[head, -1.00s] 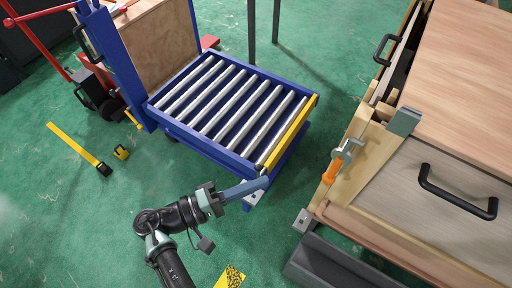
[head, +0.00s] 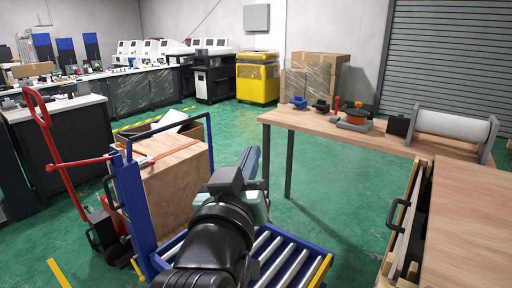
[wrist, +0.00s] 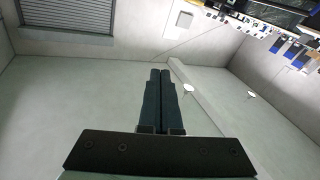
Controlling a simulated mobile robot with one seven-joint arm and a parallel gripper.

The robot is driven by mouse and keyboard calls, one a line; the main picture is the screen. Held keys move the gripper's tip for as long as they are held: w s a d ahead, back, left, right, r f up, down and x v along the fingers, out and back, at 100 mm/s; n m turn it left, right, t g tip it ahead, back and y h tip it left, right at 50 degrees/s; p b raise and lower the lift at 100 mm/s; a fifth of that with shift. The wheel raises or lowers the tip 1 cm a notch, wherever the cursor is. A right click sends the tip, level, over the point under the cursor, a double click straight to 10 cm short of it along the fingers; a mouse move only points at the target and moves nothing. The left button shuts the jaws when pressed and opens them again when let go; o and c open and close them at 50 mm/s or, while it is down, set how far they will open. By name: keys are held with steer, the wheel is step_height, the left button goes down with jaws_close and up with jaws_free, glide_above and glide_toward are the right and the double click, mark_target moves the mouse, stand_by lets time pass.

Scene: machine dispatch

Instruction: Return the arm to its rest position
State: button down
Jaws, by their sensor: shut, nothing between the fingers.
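My arm rises in the lower middle of the head view, its black links close to the camera. My gripper (head: 250,160) is partly hidden behind the wrist, with a grey-blue finger part pointing up. In the wrist view the two dark fingers of my gripper (wrist: 160,73) lie side by side, shut with nothing between them. They point toward plain wall and ceiling, and the room appears upside down there.
A blue roller cart (head: 322,272) is below and behind my arm. A wooden crate (head: 172,185) and red-handled truck (head: 62,165) stand left. A workbench (head: 300,118) with tools is right, a wooden cabinet (head: 470,220) nearer. Green floor (head: 345,215) is open between.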

steer(key=s+d+r+t+y, duration=0.15)
steer(key=s+r+t, duration=0.25)
steer(key=s+r, duration=0.55)
steer(key=s+r+t+y, duration=0.2)
steer(key=s+r+t, duration=0.4)
steer(key=r, duration=0.6)
step_height(320, 180, up, 12)
steer(key=g+p, duration=0.1)
steer(key=p, duration=1.1)
steer(key=shift+s+a, duration=0.35)
steer(key=shift+s, duration=0.1)
steer(key=shift+f, duration=0.1)
steer(key=shift+d, duration=0.1)
